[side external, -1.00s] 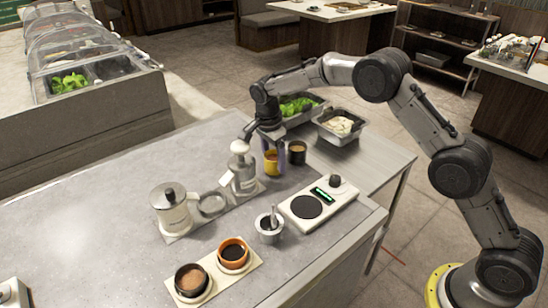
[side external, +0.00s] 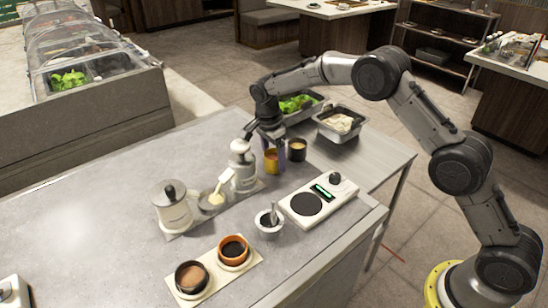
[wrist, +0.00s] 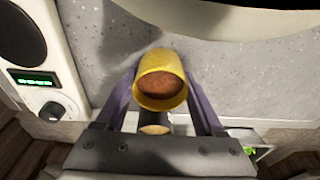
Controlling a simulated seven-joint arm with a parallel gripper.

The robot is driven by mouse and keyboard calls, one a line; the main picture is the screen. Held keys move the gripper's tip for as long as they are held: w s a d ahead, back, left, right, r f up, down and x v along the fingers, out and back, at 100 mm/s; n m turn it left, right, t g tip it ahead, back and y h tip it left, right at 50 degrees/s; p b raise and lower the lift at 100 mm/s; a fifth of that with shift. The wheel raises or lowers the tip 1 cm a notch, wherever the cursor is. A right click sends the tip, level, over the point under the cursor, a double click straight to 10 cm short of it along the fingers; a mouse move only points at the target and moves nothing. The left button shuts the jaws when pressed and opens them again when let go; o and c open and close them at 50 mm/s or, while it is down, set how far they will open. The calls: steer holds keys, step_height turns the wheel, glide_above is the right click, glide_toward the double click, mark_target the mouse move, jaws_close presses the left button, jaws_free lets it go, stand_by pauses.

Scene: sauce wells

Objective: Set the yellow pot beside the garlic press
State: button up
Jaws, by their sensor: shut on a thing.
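The yellow pot (side external: 271,161) holds reddish-brown sauce and is near the back edge of the grey counter. My gripper (side external: 272,154) points down with its purple fingers on either side of the pot, shut on it. In the wrist view the pot (wrist: 162,82) sits between the fingers, its open mouth showing; whether its base touches the counter I cannot tell. No thing is plainly a garlic press; a white-topped metal device with a lever (side external: 242,168) stands left of the pot, and a small grey mortar-like cup (side external: 268,222) with a handle stands in front.
A dark pot (side external: 297,150) stands close to the yellow pot's right. A white scale (side external: 337,199) is front right. A lidded canister (side external: 173,207) stands left. An orange pot (side external: 233,250) and a dark pot (side external: 191,277) sit on a front board.

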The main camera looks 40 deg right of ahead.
steer(key=shift+f, duration=0.25)
steer(key=o, duration=1.5)
steer(key=shift+f, duration=0.1)
steer(key=shift+r, duration=4.1)
